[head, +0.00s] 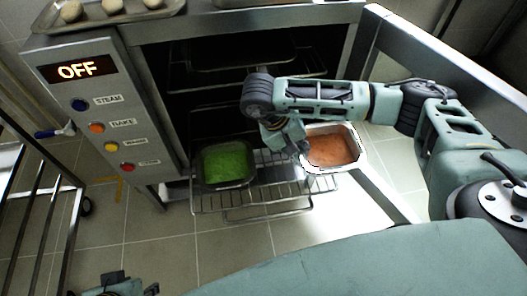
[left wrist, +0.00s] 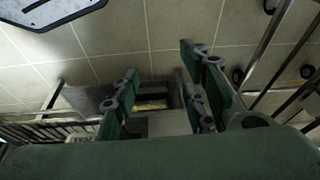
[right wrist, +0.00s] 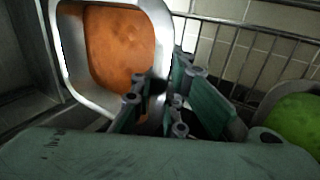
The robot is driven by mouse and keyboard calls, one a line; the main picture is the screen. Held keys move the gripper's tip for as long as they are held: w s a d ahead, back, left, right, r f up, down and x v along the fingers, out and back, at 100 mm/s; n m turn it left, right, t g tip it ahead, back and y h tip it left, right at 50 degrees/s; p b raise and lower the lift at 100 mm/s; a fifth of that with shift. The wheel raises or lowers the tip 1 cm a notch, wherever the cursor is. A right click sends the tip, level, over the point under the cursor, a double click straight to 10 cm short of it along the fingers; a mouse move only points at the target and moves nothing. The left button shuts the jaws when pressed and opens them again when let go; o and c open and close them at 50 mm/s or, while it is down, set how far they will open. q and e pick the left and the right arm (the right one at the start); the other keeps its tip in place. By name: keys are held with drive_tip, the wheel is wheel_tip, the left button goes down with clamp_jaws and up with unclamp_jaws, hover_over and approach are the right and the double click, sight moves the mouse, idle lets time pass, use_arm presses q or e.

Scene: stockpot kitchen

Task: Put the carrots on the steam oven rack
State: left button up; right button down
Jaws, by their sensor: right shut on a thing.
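The carrots are an orange mass in a square silvery pan (head: 334,147), which is over the right part of the pulled-out steam oven rack (head: 265,200). My right gripper (head: 303,150) is shut on the near left rim of that pan. In the right wrist view the carrot pan (right wrist: 118,45) fills the upper left, with the fingers at its rim. I cannot tell whether the pan rests on the rack or hangs just above it. My left gripper (left wrist: 155,90) has its fingers spread and holds nothing.
A dark pan of green food (head: 228,163) sits on the left part of the rack. The oven's control panel (head: 95,105) stands left, its display reading OFF. A tray of pale round pieces (head: 110,12) lies on top. A metal rail cart (head: 40,190) stands far left.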

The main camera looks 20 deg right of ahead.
drive_tip(key=w+a+f, duration=0.1)
drive_tip(key=w, duration=0.1)
drive_tip(key=w+a+f+b, duration=0.1)
drive_tip(key=w+a+f, duration=0.1)
drive_tip(key=w, duration=0.1)
drive_tip(key=w+a+f+b, duration=0.1)
drive_tip(key=w+a+f, duration=0.1)
drive_tip(key=shift+w+a+f, duration=0.2)
drive_tip(key=shift+w+f, duration=0.05)
drive_tip(key=shift+w+a+f, duration=0.1)
drive_tip(key=shift+w+f, duration=0.05)
drive_tip(key=shift+f, duration=0.05)
wheel_tip(320, 180, down, 3)
drive_tip(key=shift+f+b, duration=0.2)
drive_tip(key=shift+b, duration=0.5)
use_arm(q)
drive_tip(key=w+d+r+t+h, duration=0.1)
drive_tip(key=w+d+r+t, duration=0.1)
drive_tip(key=w, duration=0.4)
drive_tip(key=w+d+r+t, duration=0.2)
drive_tip(key=w+r+t, duration=0.1)
drive_tip(key=w+t, duration=0.2)
drive_tip(key=shift+w+d+r+h, duration=0.2)
drive_tip(key=shift+w+h, duration=0.2)
drive_tip(key=shift+w, duration=0.65)
use_arm(e)
drive_tip(key=shift+f, duration=0.2)
use_arm(q)
drive_tip(key=shift+w+r, duration=0.15)
